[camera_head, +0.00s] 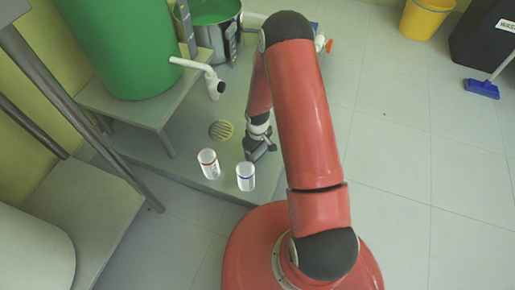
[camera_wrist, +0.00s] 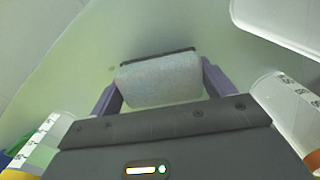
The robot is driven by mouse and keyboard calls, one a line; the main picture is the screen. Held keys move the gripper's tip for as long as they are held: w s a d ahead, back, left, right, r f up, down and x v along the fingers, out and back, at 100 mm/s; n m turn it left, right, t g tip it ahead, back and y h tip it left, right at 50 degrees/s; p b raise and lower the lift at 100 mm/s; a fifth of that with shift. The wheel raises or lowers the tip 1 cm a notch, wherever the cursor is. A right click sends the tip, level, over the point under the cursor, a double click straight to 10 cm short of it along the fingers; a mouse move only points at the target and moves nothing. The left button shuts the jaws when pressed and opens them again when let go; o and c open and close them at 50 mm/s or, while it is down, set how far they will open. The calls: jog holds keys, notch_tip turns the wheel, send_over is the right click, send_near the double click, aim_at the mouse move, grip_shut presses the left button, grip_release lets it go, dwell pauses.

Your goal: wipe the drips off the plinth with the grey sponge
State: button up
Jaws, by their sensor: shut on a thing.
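My gripper (camera_head: 260,150) reaches down over the pale grey plinth (camera_head: 180,172), beside two clear cylinders. In the wrist view its two purple fingers are shut on the grey sponge (camera_wrist: 160,80), a pale speckled block with a dark strip along its far edge. The sponge is over the plinth (camera_wrist: 85,55); I cannot tell whether it touches the surface. A faint dark spot shows on the surface left of the sponge. No drips can be made out clearly; my arm hides part of the plinth.
A red-marked cylinder (camera_head: 208,163) and a blue-marked cylinder (camera_head: 245,176) stand close left of my gripper.

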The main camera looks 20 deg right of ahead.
jog(key=shift+f+b, duration=0.85)
jog(key=shift+f, duration=0.2)
jog(key=shift+w+d+r, duration=0.1)
jog(key=shift+w+d, duration=0.5)
jog(key=shift+w, duration=0.25)
jog(key=shift+w+d+r, duration=0.1)
jog(key=shift+w+d, duration=0.45)
jog(key=shift+w, duration=0.25)
jog(key=shift+w+d+f+b, duration=0.2)
jog(key=shift+w+d+b, duration=0.1)
jog(key=shift+w+d, duration=1)
jog(key=shift+w, duration=0.3)
jog(key=shift+w+d, duration=0.55)
jog(key=shift+w, duration=0.25)
jog(key=shift+w+d, duration=0.55)
jog(key=shift+w, duration=0.3)
jog(key=shift+s+a+f, duration=0.1)
jog(key=shift+s+a, duration=0.75)
jog(key=shift+s, duration=0.35)
jog(key=shift+s+a, duration=0.9)
jog(key=shift+s, duration=0.3)
jog(key=shift+s+a+f, duration=0.1)
jog(key=shift+s+a, duration=0.75)
jog(key=shift+s, duration=0.35)
jog(key=shift+s+a+r, duration=0.15)
jog(key=shift+s+a, duration=1)
jog(key=shift+s, duration=0.3)
